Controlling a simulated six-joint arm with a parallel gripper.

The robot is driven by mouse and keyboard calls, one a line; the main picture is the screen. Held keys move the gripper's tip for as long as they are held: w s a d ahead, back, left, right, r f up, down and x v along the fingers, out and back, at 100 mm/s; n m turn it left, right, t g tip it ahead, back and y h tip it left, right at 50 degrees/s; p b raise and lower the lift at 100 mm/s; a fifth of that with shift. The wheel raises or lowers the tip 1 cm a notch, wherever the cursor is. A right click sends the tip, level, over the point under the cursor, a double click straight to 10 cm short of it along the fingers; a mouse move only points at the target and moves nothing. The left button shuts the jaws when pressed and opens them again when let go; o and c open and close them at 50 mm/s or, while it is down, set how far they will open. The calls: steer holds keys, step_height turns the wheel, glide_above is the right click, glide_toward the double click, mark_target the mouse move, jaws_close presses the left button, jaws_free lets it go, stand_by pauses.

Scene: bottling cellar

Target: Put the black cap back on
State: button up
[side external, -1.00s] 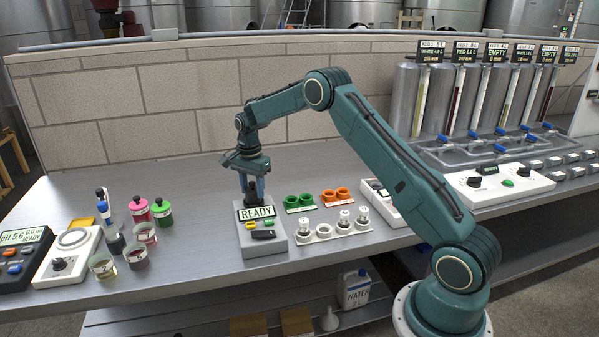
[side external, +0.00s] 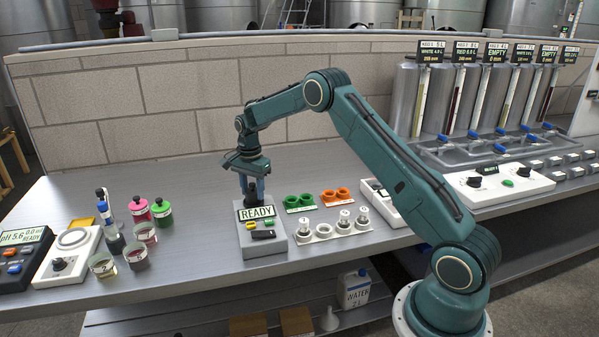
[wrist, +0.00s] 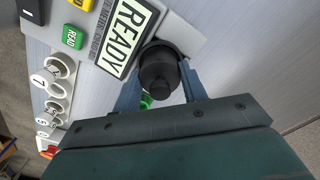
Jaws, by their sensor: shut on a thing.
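My gripper (side external: 251,189) is over the back of the grey meter (side external: 263,247) whose display reads READY, pointing down. Its blue fingers are shut on the black cap (wrist: 159,70), one on each side. In the wrist view the cap is at the rear edge of the meter, beside the READY display (wrist: 127,37). A dark round rim shows partly behind the cap there; the cap and fingers hide most of it. I cannot tell whether the cap is seated or just above it.
A white rack (side external: 323,237) with vials stands right of the meter. Green (side external: 300,209) and orange (side external: 334,202) holders are behind it. Beakers and bottles (side external: 139,209) stand to the left. Bare counter (side external: 205,220) lies between them and the meter.

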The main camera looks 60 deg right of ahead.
steer(key=o, duration=1.5)
steer(key=shift+r, duration=0.15)
steer(key=shift+r, duration=2.8)
jaws_close()
